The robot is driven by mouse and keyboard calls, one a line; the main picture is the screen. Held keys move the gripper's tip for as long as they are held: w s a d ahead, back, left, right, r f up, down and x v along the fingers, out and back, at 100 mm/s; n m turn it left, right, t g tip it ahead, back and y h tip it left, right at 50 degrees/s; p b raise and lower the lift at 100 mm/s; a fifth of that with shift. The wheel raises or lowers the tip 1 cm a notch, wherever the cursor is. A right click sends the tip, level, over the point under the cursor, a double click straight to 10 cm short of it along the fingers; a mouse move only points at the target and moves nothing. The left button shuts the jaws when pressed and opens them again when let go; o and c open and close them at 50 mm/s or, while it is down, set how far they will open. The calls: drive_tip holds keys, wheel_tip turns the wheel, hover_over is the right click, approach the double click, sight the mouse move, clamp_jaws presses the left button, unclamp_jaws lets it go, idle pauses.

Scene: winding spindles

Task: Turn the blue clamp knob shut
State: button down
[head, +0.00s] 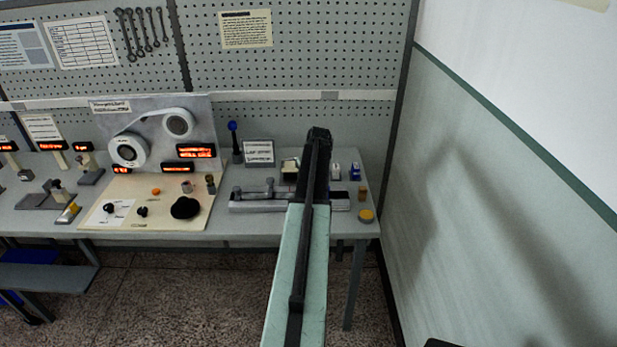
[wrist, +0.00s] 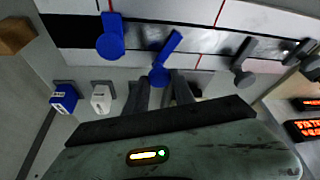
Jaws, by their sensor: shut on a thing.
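In the wrist view, a blue clamp knob (wrist: 159,75) with a bar slanting up to the right sits at the edge of a grey rail with a black slot. My gripper (wrist: 163,86) has its two dark fingers close together at the round end of this knob, shut on it. A second blue knob (wrist: 110,44) is to its left, its bar pointing straight up, apart from my fingers. In the head view my arm covers both blue knobs and my fingertips. The exact contact is partly hidden by the fingers.
A grey knob (wrist: 243,66) is on the rail right of the held one. A blue block (wrist: 64,97) and a white block (wrist: 101,98) stand near my gripper's left. In the head view the rail (head: 245,205) lies along the bench, with a yellow button (head: 366,215) by the corner.

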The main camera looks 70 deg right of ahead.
drive_tip(key=n, duration=0.2)
drive_tip(key=n+t+y, duration=0.1)
drive_tip(key=n, duration=0.2)
drive_tip(key=shift+d+y, duration=0.1)
drive_tip(key=shift+y, duration=0.2)
idle(0.4)
drive_tip(key=c, duration=1.1)
unclamp_jaws()
drive_tip(key=shift+w, duration=0.1)
drive_tip(key=p+v, duration=0.7)
drive_tip(key=v, duration=0.1)
drive_tip(key=shift+d+f, duration=0.1)
